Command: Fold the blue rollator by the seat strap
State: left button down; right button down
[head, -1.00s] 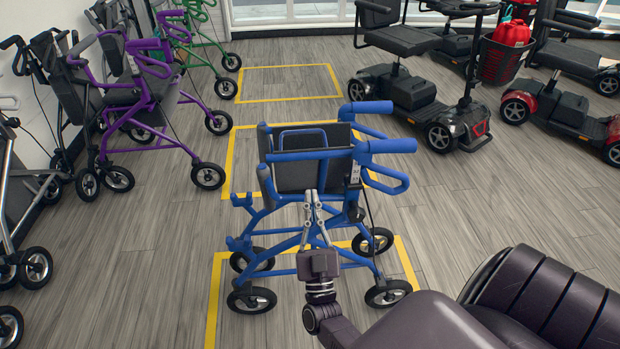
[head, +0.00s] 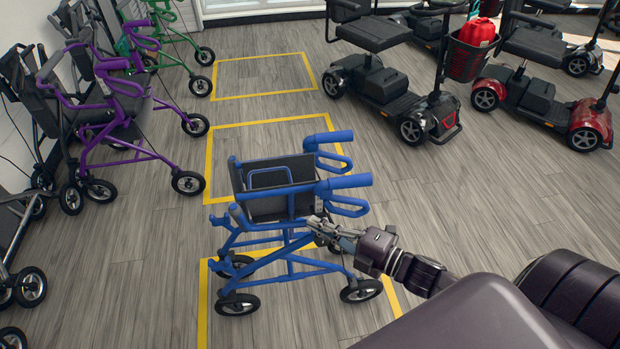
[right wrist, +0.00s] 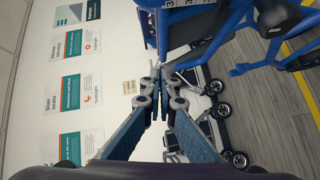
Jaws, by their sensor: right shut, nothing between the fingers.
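The blue rollator (head: 292,262) stands upright on the floor in the head view, its frame spread. A dark panel (head: 290,204) sits between its upper tubes, with a blue loop (head: 268,170) showing against it. I cannot tell for sure whether this loop is the seat strap. My right gripper (head: 316,226) is at the rollator's right side, below the handles, fingers pointing left. It is shut and empty; I cannot tell whether it touches the frame. In the right wrist view the closed fingertips (right wrist: 160,82) lie below blue tubes (right wrist: 210,35). My left gripper is not in view.
A purple rollator (head: 135,150) and other walkers line the left wall. Black scooters (head: 385,85) and a red one (head: 580,125) stand at the upper right. Yellow floor outlines (head: 207,165) mark bays. Open floor lies between the blue rollator and the scooters.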

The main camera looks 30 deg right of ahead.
jog(key=shift+n, duration=0.3)
jog(key=x, duration=0.4)
jog(key=d+p+x, duration=0.1)
jog(key=x, duration=0.3)
jog(key=w+d+x, duration=0.1)
jog(key=x, duration=0.3)
jog(key=shift+w+d+f+p, duration=0.2)
jog(key=shift+f+p, duration=0.1)
jog(key=shift+f, duration=0.1)
